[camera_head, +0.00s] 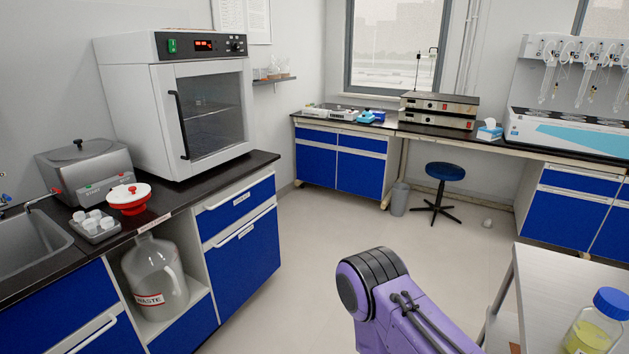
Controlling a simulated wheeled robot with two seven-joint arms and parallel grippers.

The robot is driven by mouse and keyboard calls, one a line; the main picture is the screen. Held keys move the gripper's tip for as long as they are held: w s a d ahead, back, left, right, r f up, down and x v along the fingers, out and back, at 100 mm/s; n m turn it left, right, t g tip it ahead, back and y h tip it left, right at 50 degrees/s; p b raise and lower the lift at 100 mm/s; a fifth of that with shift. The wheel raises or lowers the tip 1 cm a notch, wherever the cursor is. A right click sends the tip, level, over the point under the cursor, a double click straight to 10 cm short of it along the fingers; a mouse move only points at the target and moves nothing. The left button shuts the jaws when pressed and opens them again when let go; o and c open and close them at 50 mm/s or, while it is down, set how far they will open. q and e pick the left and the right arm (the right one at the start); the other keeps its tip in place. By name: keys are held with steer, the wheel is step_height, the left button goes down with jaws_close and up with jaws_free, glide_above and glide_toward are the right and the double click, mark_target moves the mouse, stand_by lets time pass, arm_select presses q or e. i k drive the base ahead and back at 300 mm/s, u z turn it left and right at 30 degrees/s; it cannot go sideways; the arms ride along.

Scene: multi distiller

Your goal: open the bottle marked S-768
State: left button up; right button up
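A glass bottle (590,333) with a blue cap (611,303) and yellow liquid stands on the white table at the bottom right corner. Its cap is on. The bottle is cut off by the frame's lower edge, and I cannot read any S-768 marking on it. A purple and black link of my own arm reaches in from the bottom middle, left of this table. Neither of my grippers shows in the head view.
The white table (550,290) fills the lower right. A blue stool (445,172) and a grey bin (400,198) stand farther back. Left counters hold an oven (180,100) and a red-white dish (128,197); a waste jug (152,282) sits below. The middle floor is clear.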

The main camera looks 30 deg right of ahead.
mark_target(591, 332)
steer(key=i, duration=1.55)
steer(key=z, duration=1.35)
steer(key=i, duration=0.55)
steer(key=z, duration=2.85)
